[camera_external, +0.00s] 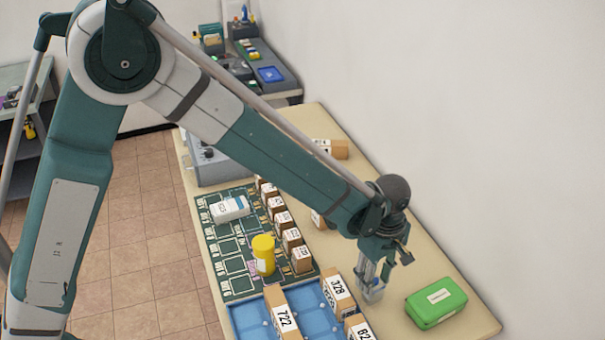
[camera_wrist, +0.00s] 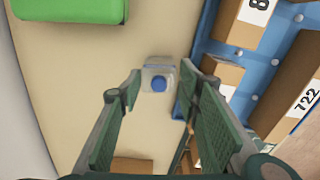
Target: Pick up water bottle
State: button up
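The water bottle is a clear bottle with a blue cap (camera_wrist: 158,78), standing upright on the beige table in the wrist view. In the external view the bottle (camera_external: 373,293) shows as a small clear shape at my fingertips, partly hidden by them. My gripper (camera_wrist: 158,88) is open, its two green padded fingers spread to either side of the bottle's line in the wrist view. It also shows in the external view (camera_external: 372,280), pointing down at the bottle. I see no clear contact between fingers and bottle.
A green case (camera_external: 436,302) lies to the right. A blue tray (camera_external: 252,321) with numbered brown boxes stands close on the left. A yellow canister (camera_external: 263,254) and a white box (camera_external: 229,208) are on the dark marked mat (camera_external: 233,283). The wall runs along the right.

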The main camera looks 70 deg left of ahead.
jog(key=shift+f, duration=2.45)
jog(key=c, duration=0.4)
jog(key=shift+r, duration=5)
